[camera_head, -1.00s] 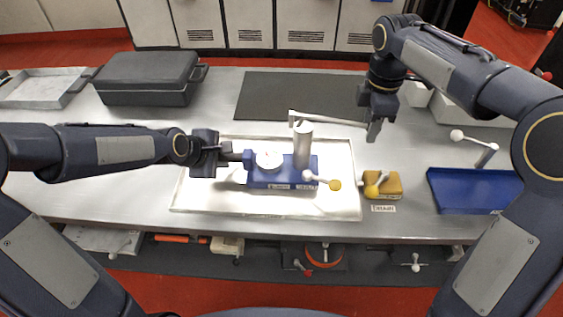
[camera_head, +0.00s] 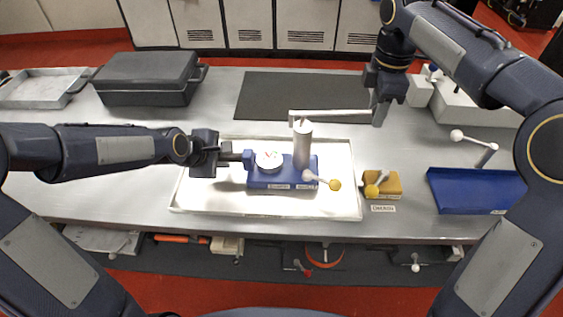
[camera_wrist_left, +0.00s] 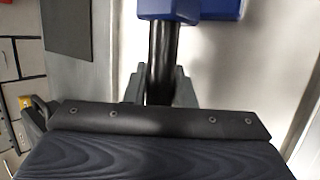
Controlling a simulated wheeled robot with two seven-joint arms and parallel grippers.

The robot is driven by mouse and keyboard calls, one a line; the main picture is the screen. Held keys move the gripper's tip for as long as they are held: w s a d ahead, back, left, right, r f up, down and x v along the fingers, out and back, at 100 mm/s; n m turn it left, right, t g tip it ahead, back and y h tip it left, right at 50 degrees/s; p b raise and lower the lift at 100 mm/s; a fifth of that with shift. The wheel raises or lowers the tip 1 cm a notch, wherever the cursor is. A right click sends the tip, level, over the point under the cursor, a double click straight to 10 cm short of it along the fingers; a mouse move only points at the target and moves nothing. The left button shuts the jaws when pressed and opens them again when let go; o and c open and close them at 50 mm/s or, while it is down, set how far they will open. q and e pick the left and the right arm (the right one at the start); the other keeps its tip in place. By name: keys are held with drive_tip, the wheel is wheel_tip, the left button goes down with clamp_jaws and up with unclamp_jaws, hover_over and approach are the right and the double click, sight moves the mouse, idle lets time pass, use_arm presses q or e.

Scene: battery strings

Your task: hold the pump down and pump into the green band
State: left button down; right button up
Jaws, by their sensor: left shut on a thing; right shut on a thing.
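The pump has a blue base (camera_head: 283,180) with a white round gauge (camera_head: 268,160), an upright silver cylinder (camera_head: 302,147) and a long grey lever (camera_head: 335,113) reaching right from the top. The gauge reading is too small to tell. My left gripper (camera_head: 226,152) is shut on a dark bar at the base's left side; the black bar (camera_wrist_left: 162,60) also shows between the fingers in the left wrist view. My right gripper (camera_head: 379,112) is shut on the lever's right end, above the table.
The pump stands in a shallow metal tray (camera_head: 185,197). A yellow block (camera_head: 390,180) with a knob and label is to its right. A blue tray (camera_head: 470,195) lies farther right, a black case (camera_head: 147,78) back left, a dark mat (camera_head: 290,97) behind.

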drive_tip(key=shift+r, duration=0.7)
drive_tip(key=shift+a+r, duration=0.1)
drive_tip(key=shift+r, duration=0.3)
drive_tip(key=shift+f, duration=2.2)
drive_tip(key=shift+s+f, duration=0.1)
drive_tip(key=shift+a+f, duration=0.15)
drive_tip(key=shift+f, duration=0.85)
drive_tip(key=shift+a+f, duration=0.15)
drive_tip(key=shift+f, duration=0.85)
